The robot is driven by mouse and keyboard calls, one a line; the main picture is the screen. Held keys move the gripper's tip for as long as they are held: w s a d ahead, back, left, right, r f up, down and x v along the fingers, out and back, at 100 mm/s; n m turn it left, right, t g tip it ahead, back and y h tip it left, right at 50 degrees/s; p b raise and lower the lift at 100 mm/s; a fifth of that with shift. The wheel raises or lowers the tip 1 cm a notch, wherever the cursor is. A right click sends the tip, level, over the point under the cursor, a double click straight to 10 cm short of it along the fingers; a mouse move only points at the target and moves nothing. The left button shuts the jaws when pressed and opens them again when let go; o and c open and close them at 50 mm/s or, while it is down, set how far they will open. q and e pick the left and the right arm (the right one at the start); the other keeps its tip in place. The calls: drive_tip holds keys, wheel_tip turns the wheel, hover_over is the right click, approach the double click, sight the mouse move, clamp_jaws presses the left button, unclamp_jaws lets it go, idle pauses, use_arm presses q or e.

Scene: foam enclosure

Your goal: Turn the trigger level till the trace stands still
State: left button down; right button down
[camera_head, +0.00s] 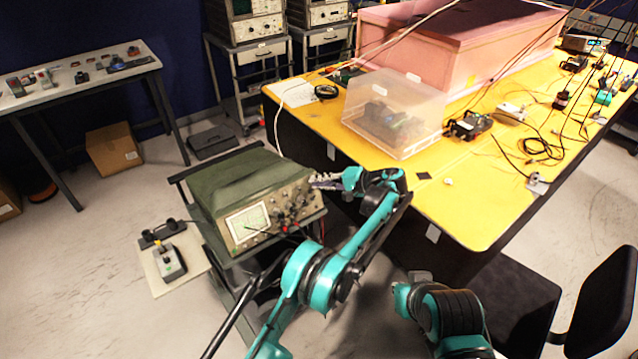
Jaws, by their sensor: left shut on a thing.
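The green oscilloscope (235,179) stands on a cart, its front panel turned toward the lower right. Its lit screen (248,222) shows a pale green grid; the trace is too small to make out. Several dark and red knobs (287,214) sit right of the screen. My left gripper (314,182) reaches in from the right to the panel's upper right corner. It is shut on a small knob there, which the fingers hide. Of my right arm, only teal and black links show at the bottom; its gripper is out of view.
A yellow table (480,205) stands close behind my left arm, with a clear plastic box (395,113) and a large pink case (450,50). A white board (173,270) with a small device lies left of the cart. A black chair (604,305) is at lower right.

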use_arm(q)
drive_tip(key=shift+f+m+t+y+b, duration=0.15)
drive_tip(key=shift+m+t+y+b, duration=0.2)
drive_tip(key=shift+m, duration=0.65)
drive_tip(key=c, duration=1.6)
unclamp_jaws()
drive_tip(key=shift+d, duration=0.1)
